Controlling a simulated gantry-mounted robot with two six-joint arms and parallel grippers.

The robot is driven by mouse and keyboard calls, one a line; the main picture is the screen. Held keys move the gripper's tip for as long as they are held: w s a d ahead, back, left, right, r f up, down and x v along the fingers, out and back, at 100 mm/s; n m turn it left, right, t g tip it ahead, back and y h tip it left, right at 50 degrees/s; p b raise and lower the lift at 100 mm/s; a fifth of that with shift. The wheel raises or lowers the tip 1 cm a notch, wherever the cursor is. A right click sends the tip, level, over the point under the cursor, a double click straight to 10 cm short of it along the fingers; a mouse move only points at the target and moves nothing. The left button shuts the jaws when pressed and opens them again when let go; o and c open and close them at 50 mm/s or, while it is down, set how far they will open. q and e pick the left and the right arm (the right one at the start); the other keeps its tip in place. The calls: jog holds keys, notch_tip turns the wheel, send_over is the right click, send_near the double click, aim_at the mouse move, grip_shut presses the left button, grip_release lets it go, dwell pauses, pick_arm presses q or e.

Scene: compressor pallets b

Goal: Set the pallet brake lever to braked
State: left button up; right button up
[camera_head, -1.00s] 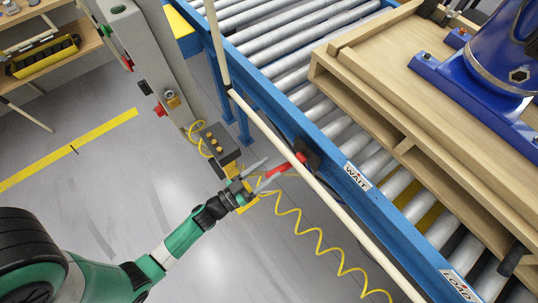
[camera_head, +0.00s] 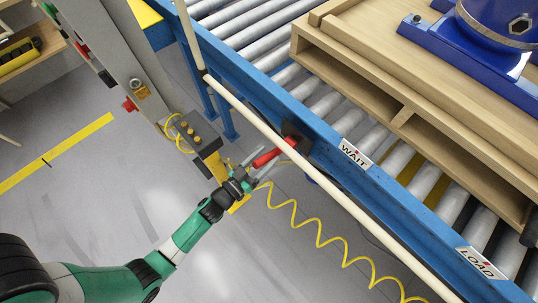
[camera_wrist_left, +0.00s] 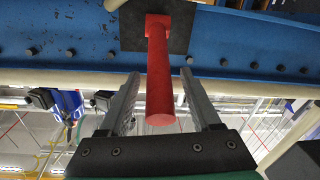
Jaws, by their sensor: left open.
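The red brake lever (camera_head: 267,157) sticks out from a dark plate on the side of the blue conveyor frame, below the white rail. It also shows in the left wrist view (camera_wrist_left: 158,75), with its free end towards me. My left gripper (camera_head: 250,165) is open at the lever's free end. In the wrist view its two fingers (camera_wrist_left: 160,100) stand one on each side of the lever, with a gap on both sides. The dark plate (camera_wrist_left: 183,30) is behind the lever. My right gripper is not in view.
A white rail (camera_head: 300,155) runs along the blue conveyor frame (camera_head: 310,130), close above the lever. A wooden pallet (camera_head: 400,100) with a blue machine lies on the rollers. WAIT (camera_head: 354,153) and LOAD (camera_head: 481,263) labels mark the frame. A coiled yellow cable (camera_head: 320,240) hangs nearby.

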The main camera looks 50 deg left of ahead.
pick_arm(q)
jog(key=shift+w, duration=0.85)
grip_shut()
dwell(0.8)
